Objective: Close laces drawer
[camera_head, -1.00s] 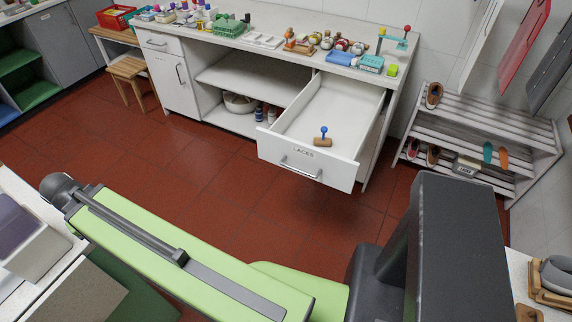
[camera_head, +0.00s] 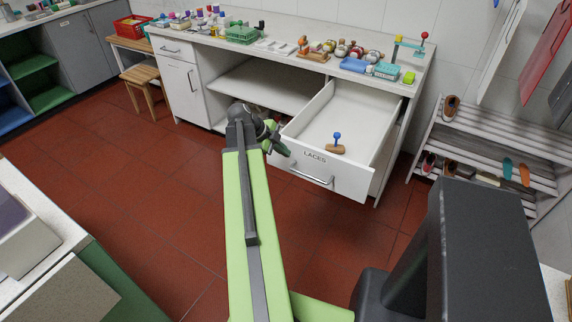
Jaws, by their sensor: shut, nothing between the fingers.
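The laces drawer (camera_head: 352,181) is white, marked LACES, and stands pulled out from the right part of the white workbench. Its metal bar handle (camera_head: 312,176) is on the front. A small wooden piece with a blue knob (camera_head: 336,147) lies inside near the front. My gripper (camera_head: 287,152), dark with green parts, is at the left end of the drawer front in the picture. It is shut and empty. I cannot tell whether it touches the drawer. My wrist hides part of the lower shelf behind it.
The bench top (camera_head: 300,63) holds several small bottles, trays and tools. A slatted shoe rack (camera_head: 478,149) stands right of the bench. A wooden stool (camera_head: 146,80) stands to the left. The red tiled floor (camera_head: 165,185) in front is clear.

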